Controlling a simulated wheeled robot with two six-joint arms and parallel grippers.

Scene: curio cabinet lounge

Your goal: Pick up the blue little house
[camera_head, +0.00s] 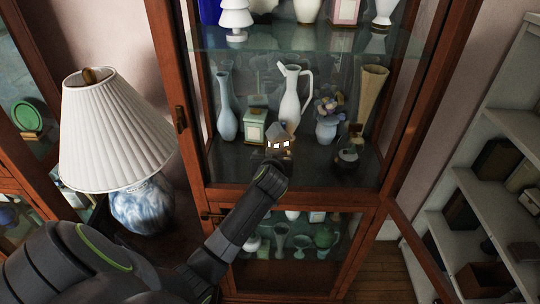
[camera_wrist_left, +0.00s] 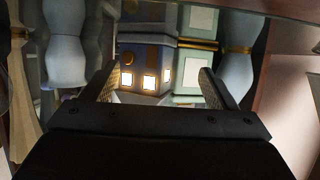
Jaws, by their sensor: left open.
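The little house (camera_head: 279,135) stands on the cabinet's middle shelf, in front of the white pitcher. It has a dark roof and lit windows; its blue walls show in the left wrist view (camera_wrist_left: 145,66). My left arm reaches in from the lower left, its wrist just in front of the house and hiding its lower part. My left gripper (camera_wrist_left: 158,84) is open. In the wrist view its two fingers stand either side of the house, with visible gaps; I cannot tell how deep the house lies between them. My right gripper is not in view.
A green box (camera_head: 255,125) stands close beside the house, with a blue vase (camera_head: 226,105) to its left. The white pitcher (camera_head: 291,98), a flower vase (camera_head: 327,128) and a dark pot (camera_head: 347,158) stand nearby. A lamp (camera_head: 115,130) stands left of the cabinet (camera_head: 330,198).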

